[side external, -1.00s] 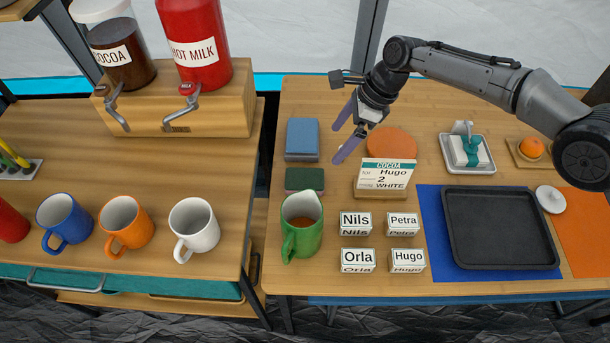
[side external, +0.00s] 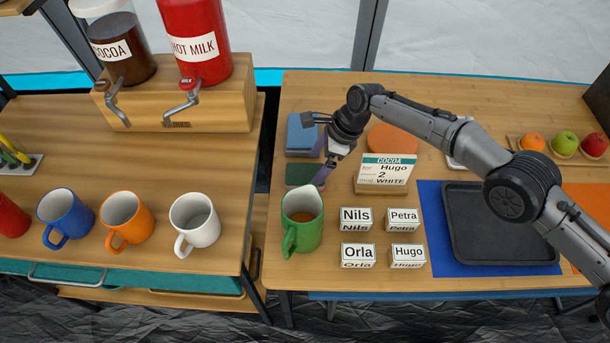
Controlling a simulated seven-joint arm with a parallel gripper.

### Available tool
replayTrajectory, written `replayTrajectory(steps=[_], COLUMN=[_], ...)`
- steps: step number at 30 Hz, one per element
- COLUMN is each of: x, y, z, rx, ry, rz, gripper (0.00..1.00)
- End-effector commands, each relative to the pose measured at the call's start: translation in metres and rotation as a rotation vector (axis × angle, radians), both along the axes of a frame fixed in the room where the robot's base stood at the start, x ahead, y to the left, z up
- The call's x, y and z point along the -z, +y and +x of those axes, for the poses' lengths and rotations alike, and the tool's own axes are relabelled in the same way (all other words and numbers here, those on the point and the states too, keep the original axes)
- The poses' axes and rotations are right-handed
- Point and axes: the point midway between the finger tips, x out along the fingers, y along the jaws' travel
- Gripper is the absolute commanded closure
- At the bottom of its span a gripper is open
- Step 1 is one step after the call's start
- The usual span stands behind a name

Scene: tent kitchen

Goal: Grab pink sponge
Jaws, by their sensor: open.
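I cannot make out a pink sponge in the side external view. Two flat, sponge-like blocks lie at the left of the right-hand table: a blue one (side external: 297,136) and a dark green one (side external: 297,171) in front of it. My gripper (side external: 313,168) is open with nothing visible between its fingers. The hand hides part of both blocks, and I cannot tell whether a finger touches either.
A green mug (side external: 309,234) with brown contents stands just in front of my gripper. A cocoa order card (side external: 386,169) stands to the right. Name blocks (side external: 357,218) and a dark tray (side external: 505,225) lie in front and right. An orange disc (side external: 392,139) lies behind.

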Motion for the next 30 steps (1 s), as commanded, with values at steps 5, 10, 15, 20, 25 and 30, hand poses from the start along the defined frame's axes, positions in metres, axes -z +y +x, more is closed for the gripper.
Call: replayTrajectory(steps=[5,10,15,20,25,30], x=[0.016,0.025,0.029,0.029,0.029,0.029], y=[0.006,0.01,0.011,0.011,0.011,0.011], z=[0.002,0.002,0.001,0.001,0.001,0.001], rx=[-0.001,-0.001,0.0,0.0,0.0,0.0], ry=[-0.002,-0.002,-0.001,-0.001,-0.001,-0.001], rz=[0.0,0.0,0.0,0.0,0.0,0.0], gripper=[0.0,0.0,0.0,0.0,0.14,0.45])
